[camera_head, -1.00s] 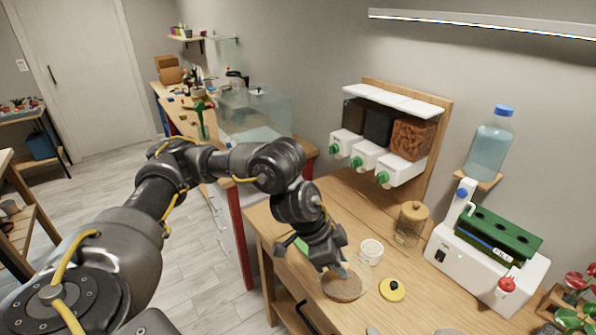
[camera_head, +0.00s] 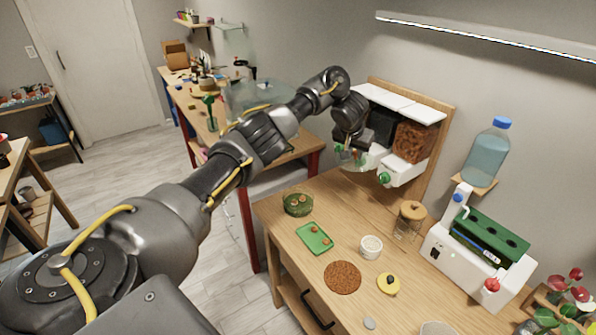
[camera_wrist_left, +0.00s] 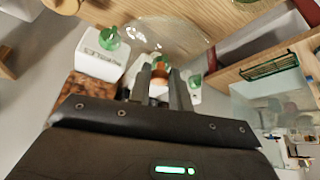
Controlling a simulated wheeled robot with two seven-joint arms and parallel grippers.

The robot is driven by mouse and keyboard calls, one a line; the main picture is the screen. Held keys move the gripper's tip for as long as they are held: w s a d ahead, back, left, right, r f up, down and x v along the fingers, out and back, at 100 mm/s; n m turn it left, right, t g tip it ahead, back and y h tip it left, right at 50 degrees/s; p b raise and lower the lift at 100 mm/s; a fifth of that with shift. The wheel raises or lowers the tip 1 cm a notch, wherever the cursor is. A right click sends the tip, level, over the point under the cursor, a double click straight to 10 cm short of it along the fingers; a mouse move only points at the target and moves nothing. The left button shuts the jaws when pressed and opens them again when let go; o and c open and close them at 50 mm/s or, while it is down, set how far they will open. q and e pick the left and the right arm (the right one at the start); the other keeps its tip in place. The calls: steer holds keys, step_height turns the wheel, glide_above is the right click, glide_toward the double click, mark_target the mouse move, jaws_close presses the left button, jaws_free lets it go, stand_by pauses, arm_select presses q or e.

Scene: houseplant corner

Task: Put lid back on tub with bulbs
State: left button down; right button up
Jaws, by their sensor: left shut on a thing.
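My left gripper (camera_head: 350,155) is raised in front of the dispensers. In the left wrist view its fingers (camera_wrist_left: 160,92) are shut on the brown knob (camera_wrist_left: 158,80) of a clear round lid (camera_wrist_left: 170,35). In the head view the lid (camera_head: 362,163) shows faintly, and its edges are hard to make out. A green tub (camera_head: 298,210) with brownish bulbs in it stands uncovered at the table's far left. The gripper and lid are well above the table and apart from the tub. My right gripper is not in view.
White dispensers with green knobs (camera_head: 384,179) hang close to the lid.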

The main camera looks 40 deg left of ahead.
arm_select(q)
steer(key=s+a+f+n+y, duration=0.1)
steer(key=s+a+f+n, duration=0.1)
steer(key=a+f, duration=0.4)
steer(key=s+a+f+n+y+p, duration=0.1)
steer(key=s+a+f, duration=0.4)
steer(key=a, duration=0.5)
steer(key=shift+a+f+n+g, duration=0.4)
steer(key=shift+f+n, duration=0.3)
steer(key=shift+f, duration=0.1)
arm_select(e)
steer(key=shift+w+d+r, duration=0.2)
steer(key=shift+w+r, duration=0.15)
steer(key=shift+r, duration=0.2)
arm_select(q)
steer(key=shift+s, duration=0.1)
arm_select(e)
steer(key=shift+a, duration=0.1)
arm_select(q)
step_height(320, 180, down, 5)
steer(key=b, duration=0.6)
steer(key=shift+r, duration=0.1)
steer(key=shift+f+b, duration=0.4)
steer(key=shift+f, duration=0.4)
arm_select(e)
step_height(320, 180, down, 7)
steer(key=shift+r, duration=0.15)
